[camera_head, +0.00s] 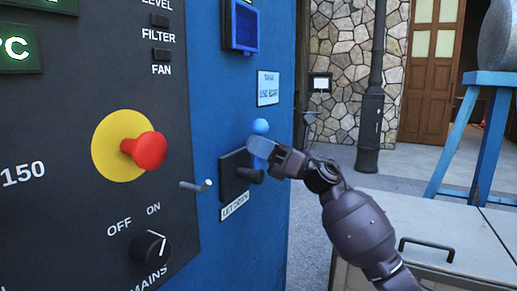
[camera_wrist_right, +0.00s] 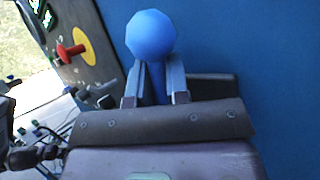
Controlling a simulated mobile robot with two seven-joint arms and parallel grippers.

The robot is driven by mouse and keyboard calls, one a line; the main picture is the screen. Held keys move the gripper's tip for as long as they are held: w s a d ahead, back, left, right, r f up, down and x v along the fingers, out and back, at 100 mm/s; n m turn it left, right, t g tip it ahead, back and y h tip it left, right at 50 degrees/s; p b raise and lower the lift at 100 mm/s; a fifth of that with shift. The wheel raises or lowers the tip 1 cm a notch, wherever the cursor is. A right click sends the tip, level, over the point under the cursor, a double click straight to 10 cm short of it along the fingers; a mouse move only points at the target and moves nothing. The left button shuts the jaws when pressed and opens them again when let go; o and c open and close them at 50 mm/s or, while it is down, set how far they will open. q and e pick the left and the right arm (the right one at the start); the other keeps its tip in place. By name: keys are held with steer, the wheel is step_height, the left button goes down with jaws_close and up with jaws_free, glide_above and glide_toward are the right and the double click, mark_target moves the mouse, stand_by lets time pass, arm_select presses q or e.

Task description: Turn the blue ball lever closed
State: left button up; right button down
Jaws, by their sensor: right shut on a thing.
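The blue ball lever (camera_head: 260,127) stands on a dark plate (camera_head: 236,185) on the blue panel, with its ball up. A label reading "LET DOWN" is below the plate. My right gripper (camera_head: 259,148) comes in from the right and is shut on the lever just below the ball. In the right wrist view the ball (camera_wrist_right: 151,35) sticks up above the fingers, and the blue stem is between them (camera_wrist_right: 155,82). The stem's lower part is hidden behind the gripper.
A red mushroom button (camera_head: 148,150) on a yellow disc, a small grey lever (camera_head: 197,186) and a MAINS knob (camera_head: 151,247) are on the dark panel to the left. A light chest (camera_head: 435,225) with a handle is at the lower right.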

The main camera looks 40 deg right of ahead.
steer(key=shift+s+r+n+g, duration=0.25)
steer(key=shift+r+n+g, duration=0.15)
steer(key=shift+r+n, duration=0.35)
steer(key=shift+s+a+r+n+g, duration=0.1)
steer(key=shift+a+n+g, duration=0.15)
steer(key=shift+n, duration=0.2)
steer(key=c, duration=1.1)
jaws_free()
steer(key=shift+a+f+g, duration=0.1)
steer(key=shift+f+g, duration=0.15)
steer(key=shift+f, duration=0.15)
steer(key=shift+f, duration=0.1)
steer(key=v, duration=1)
steer(key=shift+s+d+f, duration=0.25)
